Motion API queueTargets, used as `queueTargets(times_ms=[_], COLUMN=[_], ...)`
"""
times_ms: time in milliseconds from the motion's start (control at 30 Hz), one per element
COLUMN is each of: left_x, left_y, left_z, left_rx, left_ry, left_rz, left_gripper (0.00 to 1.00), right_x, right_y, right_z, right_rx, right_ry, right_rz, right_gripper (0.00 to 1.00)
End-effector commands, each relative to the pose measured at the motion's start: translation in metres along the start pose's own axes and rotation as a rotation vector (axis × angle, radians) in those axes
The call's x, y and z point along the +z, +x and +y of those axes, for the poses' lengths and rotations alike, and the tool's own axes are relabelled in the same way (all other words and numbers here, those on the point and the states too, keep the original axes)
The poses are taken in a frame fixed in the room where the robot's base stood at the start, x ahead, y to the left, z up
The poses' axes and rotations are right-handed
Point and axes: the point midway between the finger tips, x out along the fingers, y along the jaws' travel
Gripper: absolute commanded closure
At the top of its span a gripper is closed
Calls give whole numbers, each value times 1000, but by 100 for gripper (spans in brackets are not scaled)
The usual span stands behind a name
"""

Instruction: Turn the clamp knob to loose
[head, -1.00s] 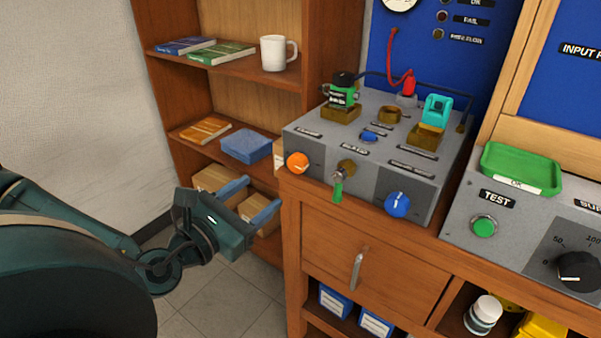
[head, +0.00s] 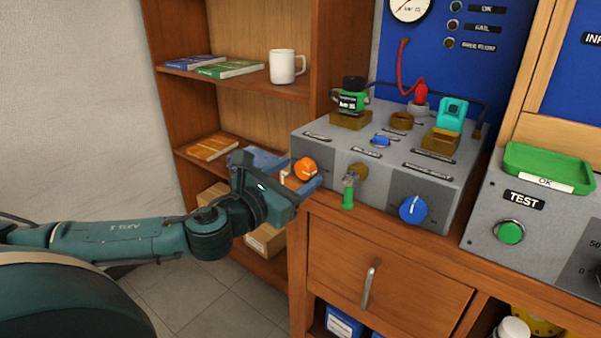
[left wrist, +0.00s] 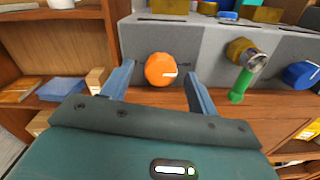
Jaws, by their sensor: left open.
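The orange knob (head: 306,169) is on the left of the grey test box's (head: 384,180) front face. It also shows in the left wrist view (left wrist: 160,70), with a white pointer mark aimed right. The box's small labels are too blurred to read, so I cannot confirm which knob is the clamp knob. My left gripper (head: 301,174) is open and empty in front of the orange knob. In the left wrist view its fingers (left wrist: 160,78) stand to either side of the knob with visible gaps. I cannot tell how far the tips are from the panel. My right gripper is not in view.
A brass valve with a green handle (head: 348,199) and a blue knob (head: 413,209) sit right of the orange knob. A wooden shelf unit (head: 190,110) stands behind on the left. A drawer with a metal handle (head: 368,287) is below the box.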

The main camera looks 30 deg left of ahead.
Motion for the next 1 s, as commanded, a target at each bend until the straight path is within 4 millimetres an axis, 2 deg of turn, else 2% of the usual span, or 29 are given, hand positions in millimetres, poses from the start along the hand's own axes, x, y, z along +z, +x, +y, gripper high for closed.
queueTargets(times_ms=[200,567,1000], left_x=[2,1,1], left_y=[15,18,17], left_z=[0,-1,-1], left_rx=[-1,-3,-3], left_ry=[0,1,1], left_rz=[-3,-1,-1], left_gripper=[41,41,76], right_x=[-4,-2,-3], right_y=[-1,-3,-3], right_z=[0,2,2], right_rx=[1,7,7], right_ry=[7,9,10], right_rz=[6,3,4], right_gripper=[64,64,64])
